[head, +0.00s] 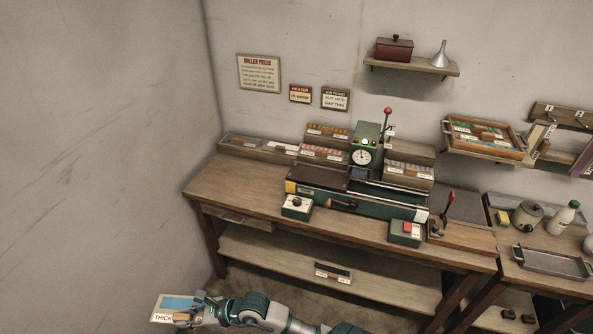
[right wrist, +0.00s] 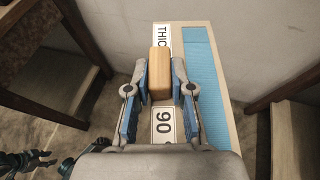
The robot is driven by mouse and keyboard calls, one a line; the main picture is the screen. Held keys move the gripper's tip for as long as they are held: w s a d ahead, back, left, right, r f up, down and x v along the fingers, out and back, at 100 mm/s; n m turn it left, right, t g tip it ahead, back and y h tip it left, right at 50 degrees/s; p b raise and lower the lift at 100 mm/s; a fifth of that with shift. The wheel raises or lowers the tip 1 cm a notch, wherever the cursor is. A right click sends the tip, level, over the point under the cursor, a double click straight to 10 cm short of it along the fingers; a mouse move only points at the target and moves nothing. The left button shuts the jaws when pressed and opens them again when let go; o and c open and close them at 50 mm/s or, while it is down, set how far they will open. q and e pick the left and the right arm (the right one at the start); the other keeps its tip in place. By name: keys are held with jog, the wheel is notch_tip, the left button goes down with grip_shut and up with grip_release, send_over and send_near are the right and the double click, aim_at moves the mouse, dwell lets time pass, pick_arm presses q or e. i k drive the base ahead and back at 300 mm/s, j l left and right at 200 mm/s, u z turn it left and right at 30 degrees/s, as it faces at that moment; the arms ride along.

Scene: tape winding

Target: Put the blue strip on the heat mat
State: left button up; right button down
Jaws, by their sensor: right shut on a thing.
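The blue strip (right wrist: 204,75) lies flat along a pale wooden board (right wrist: 231,128) with "THICK" and "90" labels. It also shows in the head view (head: 178,302) at the bottom left. My right gripper (right wrist: 160,85) is shut on the board's wooden handle block (right wrist: 160,65), with blue pads on both sides; it also shows in the head view (head: 194,314). The board is held off the bench, in front of its left end. A dark flat plate (head: 318,178) on the roller press may be the heat mat; I cannot tell. Part of my left gripper (right wrist: 38,160) shows small in the right wrist view.
The wooden bench (head: 235,185) carries the green press (head: 366,150), a dial box (head: 297,206), a red-button box (head: 406,232) and sample racks (head: 325,153). A lower shelf (head: 290,262) is mostly clear. A second table (head: 550,283) stands at the right with a metal tray (head: 552,262).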

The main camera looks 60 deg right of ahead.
aim_at(457, 204)
jog(key=l+z, duration=0.1)
jog(key=z, duration=1.95)
jog(key=i+l+z, duration=0.45)
jog(key=i+l, duration=0.85)
jog(key=l, duration=0.15)
